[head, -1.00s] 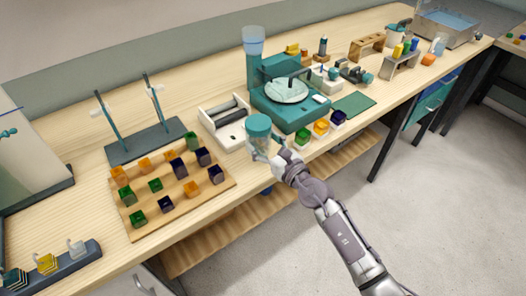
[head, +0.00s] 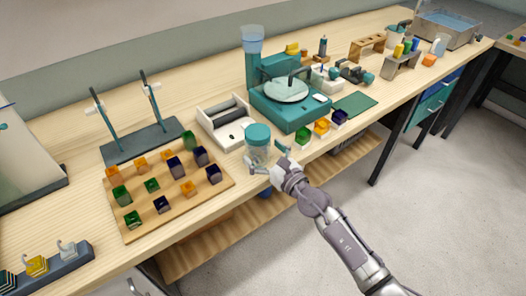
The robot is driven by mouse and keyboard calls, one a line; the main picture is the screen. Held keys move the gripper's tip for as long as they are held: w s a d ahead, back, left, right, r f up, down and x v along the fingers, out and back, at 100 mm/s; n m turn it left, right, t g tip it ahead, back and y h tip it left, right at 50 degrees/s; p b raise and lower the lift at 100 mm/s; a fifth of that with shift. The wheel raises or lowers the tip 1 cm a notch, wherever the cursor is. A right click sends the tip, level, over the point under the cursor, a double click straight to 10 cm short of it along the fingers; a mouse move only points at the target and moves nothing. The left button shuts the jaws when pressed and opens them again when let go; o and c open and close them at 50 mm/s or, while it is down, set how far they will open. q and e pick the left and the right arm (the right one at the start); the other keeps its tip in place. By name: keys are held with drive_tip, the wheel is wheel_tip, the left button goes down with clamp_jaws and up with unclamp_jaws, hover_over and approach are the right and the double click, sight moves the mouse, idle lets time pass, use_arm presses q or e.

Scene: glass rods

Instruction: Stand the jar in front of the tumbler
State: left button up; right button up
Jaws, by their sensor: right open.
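The jar (head: 258,148) is clear glass with a teal lid. It is upright near the bench's front edge, in front of the white tray and left of the teal machine. My right gripper (head: 266,161) is open, its fingers low at the jar's near side. Whether they touch the glass I cannot tell. A small dark machine with a teal drum (head: 357,74), at the back right, may be the tumbler; it is too small to be sure. My left gripper is not in view.
The teal machine (head: 290,113) with a round plate stands right of the jar. Small coloured blocks (head: 321,127) line its front. A white tray (head: 217,113) is behind the jar, a wooden board (head: 210,200) of coloured cubes to the left. A green mat (head: 354,104) is bare.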

drive_tip(key=v, duration=1.2)
drive_tip(key=s+d+f+m+g+h, duration=0.1)
drive_tip(key=s+d+f+m+h, duration=0.2)
drive_tip(key=f+m, duration=0.55)
drive_tip(key=s+d+f+m+g+h, duration=0.15)
drive_tip(key=d+f+m, duration=0.4)
drive_tip(key=f, duration=0.65)
drive_tip(key=s+d+f+m+g+h, duration=0.1)
drive_tip(key=s+d+f+m+h, duration=0.25)
drive_tip(key=f+m, duration=0.55)
drive_tip(key=s+d+f+m+g+h, duration=0.1)
drive_tip(key=s+d+f+m+g, duration=0.15)
drive_tip(key=s+f+m, duration=0.45)
drive_tip(key=s+d+f+m+g+h, duration=0.2)
drive_tip(key=s+f+m+g, duration=0.1)
drive_tip(key=s+f, duration=0.75)
drive_tip(key=s+f+m+g, duration=0.2)
drive_tip(key=s+m, duration=0.2)
drive_tip(key=s, duration=0.5)
drive_tip(key=s+f+m+g, duration=0.2)
drive_tip(key=s+f+m, duration=0.1)
drive_tip(key=s, duration=0.6)
drive_tip(key=shift+m+g, duration=0.3)
drive_tip(key=shift+m, duration=0.1)
